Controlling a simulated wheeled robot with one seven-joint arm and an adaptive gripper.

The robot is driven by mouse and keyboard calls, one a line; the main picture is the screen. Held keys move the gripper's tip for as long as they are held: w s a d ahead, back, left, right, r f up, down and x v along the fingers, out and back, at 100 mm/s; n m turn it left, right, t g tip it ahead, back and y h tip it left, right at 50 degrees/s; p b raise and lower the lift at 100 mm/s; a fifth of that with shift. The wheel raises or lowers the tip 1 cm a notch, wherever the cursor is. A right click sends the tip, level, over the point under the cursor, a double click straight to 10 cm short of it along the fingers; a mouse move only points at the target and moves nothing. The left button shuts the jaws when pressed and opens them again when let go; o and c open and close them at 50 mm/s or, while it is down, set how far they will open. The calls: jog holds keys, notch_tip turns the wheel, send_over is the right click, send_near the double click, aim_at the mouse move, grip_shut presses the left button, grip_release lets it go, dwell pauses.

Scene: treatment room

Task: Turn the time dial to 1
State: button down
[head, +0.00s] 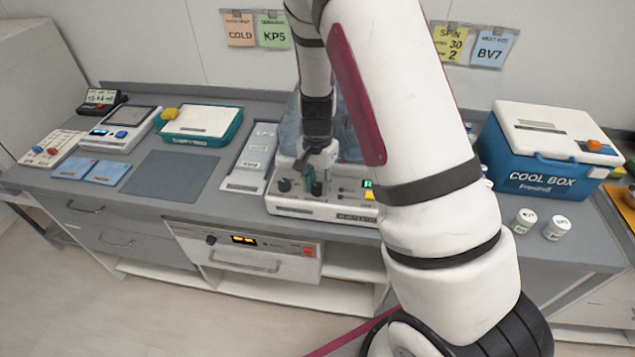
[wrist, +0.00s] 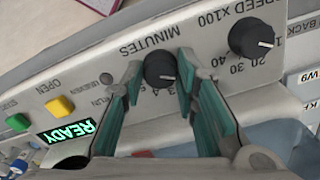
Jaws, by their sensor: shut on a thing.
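The time dial (wrist: 159,66) is a black round knob under the word MINUTES, which appears upside down in the wrist view. A white pointer mark shows on the knob, but most of its scale is hidden, so I cannot tell the setting. My gripper (wrist: 160,75) has its teal finger pads on either side of the dial and is shut on it.
The speed dial (wrist: 252,37) is close beside my gripper. A yellow button (wrist: 59,107), a green button (wrist: 17,122) and a lit READY display (wrist: 68,132) lie on the other side. In the head view a cool box (head: 545,160) stands right and a grey tray (head: 250,160) left.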

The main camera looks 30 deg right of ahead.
jog(key=c, duration=1.2)
grip_release()
jog(key=shift+c, duration=0.2)
notch_tip(320, 180, up, 12)
notch_tip(320, 180, up, 7)
jog(key=n+t, duration=0.1)
jog(key=n, duration=0.1)
send_over(317, 186)
jog(key=s+a, duration=0.3)
jog(key=s+a+r+n+t+b, duration=0.1)
jog(key=s+r+n, duration=0.3)
jog(key=s, duration=0.4)
jog(key=s+a+r+n+t+b, duration=0.1)
jog(key=s+a+r+n+t, duration=0.2)
jog(key=s, duration=0.6)
notch_tip(317, 186, up, 4)
jog(key=n, duration=0.2)
jog(key=shift+n+t+b, duration=0.3)
